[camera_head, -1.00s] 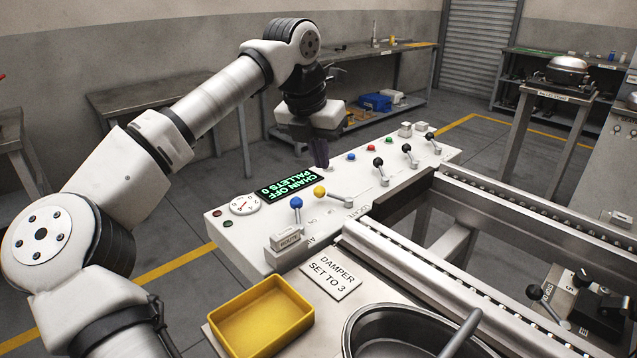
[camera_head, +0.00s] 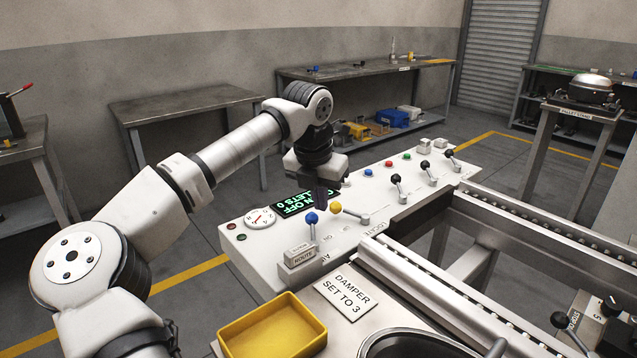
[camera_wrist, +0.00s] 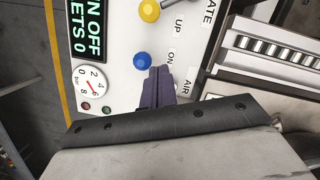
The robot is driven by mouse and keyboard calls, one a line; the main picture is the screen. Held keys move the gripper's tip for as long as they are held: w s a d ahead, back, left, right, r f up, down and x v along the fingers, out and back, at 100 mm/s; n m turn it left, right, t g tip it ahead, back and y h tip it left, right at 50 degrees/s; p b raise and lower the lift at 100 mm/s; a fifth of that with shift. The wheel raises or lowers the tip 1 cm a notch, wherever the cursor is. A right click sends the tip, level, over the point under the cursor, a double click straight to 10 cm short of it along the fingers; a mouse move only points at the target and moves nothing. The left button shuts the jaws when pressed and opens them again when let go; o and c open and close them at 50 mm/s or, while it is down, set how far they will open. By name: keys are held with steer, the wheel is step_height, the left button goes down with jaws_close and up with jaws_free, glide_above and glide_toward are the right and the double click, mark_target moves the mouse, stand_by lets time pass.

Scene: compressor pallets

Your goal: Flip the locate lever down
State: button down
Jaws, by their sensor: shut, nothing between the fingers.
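The locate lever has a yellow knob (camera_head: 335,208) and a short metal arm running right to its pivot beside the word LOCATE on the white control panel (camera_head: 390,209). Its yellow knob also shows at the top edge of the wrist view (camera_wrist: 149,10), near the word UP. A lever with a blue knob (camera_head: 312,217) stands beside it, by the words ON and AIR. My gripper (camera_head: 320,205) is shut and empty, over the panel by the two knobs. In the wrist view its fingertips (camera_wrist: 157,72) appear close beside the blue knob; contact cannot be told.
The green-lettered display (camera_head: 300,204) and a round gauge (camera_head: 260,218) lie left of the levers. Black-knobbed levers (camera_head: 396,179) and coloured buttons stand farther along the panel. A yellow tray (camera_head: 272,335) and the damper sign (camera_head: 346,292) are in front; a conveyor rail is at right.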

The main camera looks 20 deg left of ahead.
steer(key=x, duration=0.3)
steer(key=shift+w+d+f, duration=0.1)
steer(key=shift+w+f, duration=0.05)
steer(key=shift+f, duration=0.1)
steer(key=w, duration=0.2)
steer(key=shift+w+d, duration=0.2)
steer(key=shift+w, duration=0.05)
steer(key=shift+w+f+p, duration=0.2)
steer(key=shift+w+p, duration=0.1)
steer(key=shift+w, duration=0.25)
